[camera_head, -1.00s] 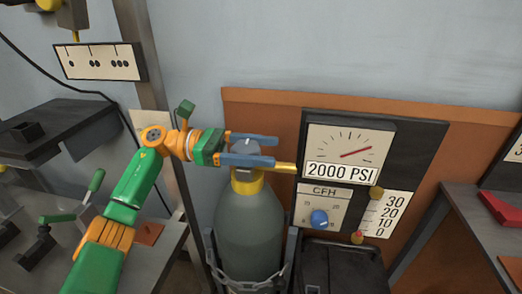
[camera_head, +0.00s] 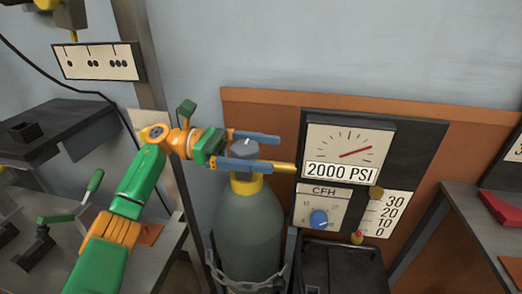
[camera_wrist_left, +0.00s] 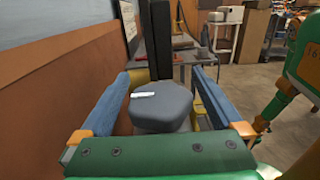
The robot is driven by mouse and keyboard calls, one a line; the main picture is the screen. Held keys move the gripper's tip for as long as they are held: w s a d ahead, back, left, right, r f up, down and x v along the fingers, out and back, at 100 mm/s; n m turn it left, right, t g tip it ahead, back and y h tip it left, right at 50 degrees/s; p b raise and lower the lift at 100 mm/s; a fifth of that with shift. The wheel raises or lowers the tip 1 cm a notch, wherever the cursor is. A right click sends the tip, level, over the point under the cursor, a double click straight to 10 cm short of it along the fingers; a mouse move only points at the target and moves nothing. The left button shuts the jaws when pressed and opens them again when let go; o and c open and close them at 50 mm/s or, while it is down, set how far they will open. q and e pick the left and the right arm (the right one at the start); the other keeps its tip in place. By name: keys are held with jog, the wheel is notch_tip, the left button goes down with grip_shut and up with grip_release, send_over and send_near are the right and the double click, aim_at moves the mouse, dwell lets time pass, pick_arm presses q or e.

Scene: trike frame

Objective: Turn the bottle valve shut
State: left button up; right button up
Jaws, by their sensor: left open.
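The gas bottle (camera_head: 248,225) stands upright, grey-green with a yellow collar. Its grey valve knob (camera_head: 245,150) sits on top, and a brass outlet runs from the neck toward the gauge panel. My left gripper (camera_head: 268,151) is open, with its two blue fingers on either side of the knob. In the left wrist view the knob (camera_wrist_left: 161,106) shows as a dark many-sided cap with a white mark, between the fingers with gaps at both sides. The pressure gauge (camera_head: 348,150) reads 2000 PSI on its label, with a red needle pointing right. My right gripper is not in view.
A chain (camera_head: 250,283) loops around the bottle's lower part. The CFH panel with a blue knob (camera_head: 319,219) is right of the bottle. A bench with green-handled clamps (camera_head: 57,218) is at left, and a grey table with a red object (camera_head: 502,208) is at right.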

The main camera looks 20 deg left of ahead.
pick_arm(q)
notch_tip(320, 180, up, 4)
jog(key=shift+s+f, duration=0.15)
jog(key=shift+f, duration=0.1)
jog(key=s+d+r+b, duration=0.2)
jog(key=s+d+r, duration=0.3)
jog(key=s+r, duration=0.4)
jog(key=s, duration=0.3)
jog(key=shift+s+d+r, duration=0.2)
jog(key=shift+s+r, duration=0.05)
jog(key=shift+s, duration=0.1)
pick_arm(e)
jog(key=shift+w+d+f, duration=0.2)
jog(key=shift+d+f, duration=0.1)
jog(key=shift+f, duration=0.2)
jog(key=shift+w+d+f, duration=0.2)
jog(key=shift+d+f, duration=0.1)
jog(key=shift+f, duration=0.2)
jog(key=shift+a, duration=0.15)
